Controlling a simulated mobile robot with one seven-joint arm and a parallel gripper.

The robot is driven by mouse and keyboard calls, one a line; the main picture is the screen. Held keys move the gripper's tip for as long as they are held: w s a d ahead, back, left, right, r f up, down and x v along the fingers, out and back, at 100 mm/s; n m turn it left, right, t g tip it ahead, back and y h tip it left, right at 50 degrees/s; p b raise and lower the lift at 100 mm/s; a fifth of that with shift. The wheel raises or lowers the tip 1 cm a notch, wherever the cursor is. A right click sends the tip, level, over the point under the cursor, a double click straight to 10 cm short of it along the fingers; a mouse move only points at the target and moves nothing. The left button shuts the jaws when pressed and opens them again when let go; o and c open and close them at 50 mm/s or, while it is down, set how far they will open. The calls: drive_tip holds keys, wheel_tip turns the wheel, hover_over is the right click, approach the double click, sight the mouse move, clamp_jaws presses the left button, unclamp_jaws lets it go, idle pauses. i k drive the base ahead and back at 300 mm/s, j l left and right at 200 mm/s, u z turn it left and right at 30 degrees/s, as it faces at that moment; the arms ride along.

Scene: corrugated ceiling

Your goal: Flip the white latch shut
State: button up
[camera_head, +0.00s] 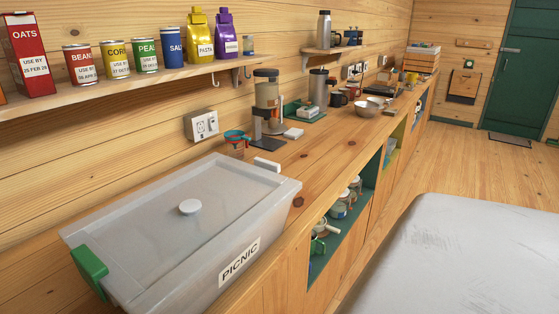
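A translucent grey picnic box (240,268) with a "PICNIC" label stands on the wooden counter at the lower left. Its lid (150,215) lies on top and has a round white knob (190,207) in the middle. The white latch (267,164) is at the far end of the lid and looks tilted up and outward, though its lower part is hidden behind the rim. A green latch (89,262) is at the near left end and looks folded down over the rim. My gripper is not in view.
A blue-red cup (236,143) and a coffee grinder (266,105) stand behind the box near the wall. A shelf (130,82) with cans and cartons hangs above. A bed (465,258) is at the lower right; open floor (490,170) lies beyond.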

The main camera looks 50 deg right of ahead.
sight(273, 167)
drive_tip(key=l+u, duration=0.1)
drive_tip(key=l, duration=0.6)
drive_tip(key=k+l+u, duration=0.1)
drive_tip(key=l, duration=0.55)
drive_tip(key=k+l+u, duration=0.15)
drive_tip(key=l, duration=0.5)
drive_tip(key=l+u, duration=0.15)
drive_tip(key=l, duration=0.9)
drive_tip(key=l+u, duration=0.1)
drive_tip(key=l, duration=1.1)
drive_tip(key=k+l+z, duration=0.2)
drive_tip(key=k, duration=0.15)
drive_tip(key=k+l+z, duration=0.2)
drive_tip(key=k+j, duration=0.05)
drive_tip(key=k, duration=0.1)
